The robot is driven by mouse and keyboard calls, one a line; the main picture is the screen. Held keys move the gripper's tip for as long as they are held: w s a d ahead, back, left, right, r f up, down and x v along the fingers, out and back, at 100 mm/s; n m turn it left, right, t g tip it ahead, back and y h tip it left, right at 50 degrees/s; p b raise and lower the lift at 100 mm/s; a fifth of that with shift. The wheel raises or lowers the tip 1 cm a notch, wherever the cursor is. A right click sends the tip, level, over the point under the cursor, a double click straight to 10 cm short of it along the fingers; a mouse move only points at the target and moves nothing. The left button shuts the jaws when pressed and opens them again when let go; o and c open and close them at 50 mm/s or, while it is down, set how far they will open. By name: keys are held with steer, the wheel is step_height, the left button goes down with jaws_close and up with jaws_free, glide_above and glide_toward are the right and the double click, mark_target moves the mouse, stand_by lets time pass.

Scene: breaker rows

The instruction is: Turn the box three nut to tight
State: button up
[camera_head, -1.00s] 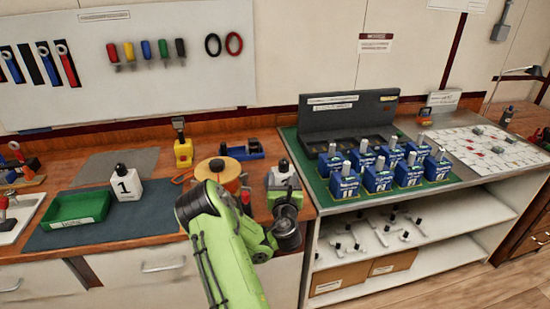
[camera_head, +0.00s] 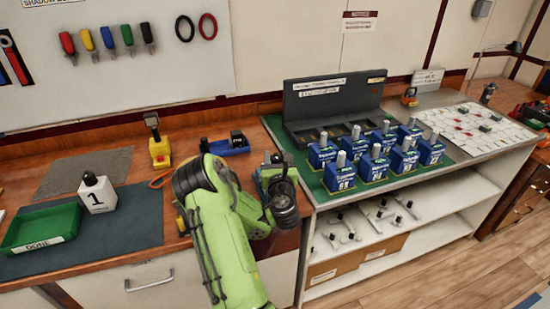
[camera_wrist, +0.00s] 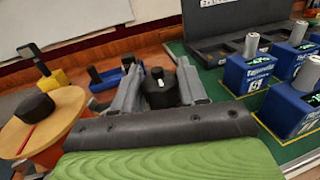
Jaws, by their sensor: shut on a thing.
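My gripper (camera_wrist: 160,82) is at the bench's right end, its grey fingers on either side of a black knob-like nut (camera_wrist: 160,90), shut on it. The body under this nut is hidden by my gripper, so its number cannot be read. In the head view my gripper (camera_head: 276,168) covers most of that spot. A white box marked 1 (camera_head: 97,196) with a black nut on top stands upright on the dark mat at the left, apart from my gripper.
A round wooden piece (camera_wrist: 60,120) with a black knob is left of my gripper. A yellow tool (camera_head: 159,152) and blue holder (camera_head: 226,146) stand behind. Blue breaker boxes (camera_head: 340,174) are at the right on a green mat. A green tray (camera_head: 42,228) is at the left.

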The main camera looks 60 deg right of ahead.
steer(key=c, duration=0.4)
steer(key=shift+o, duration=0.2)
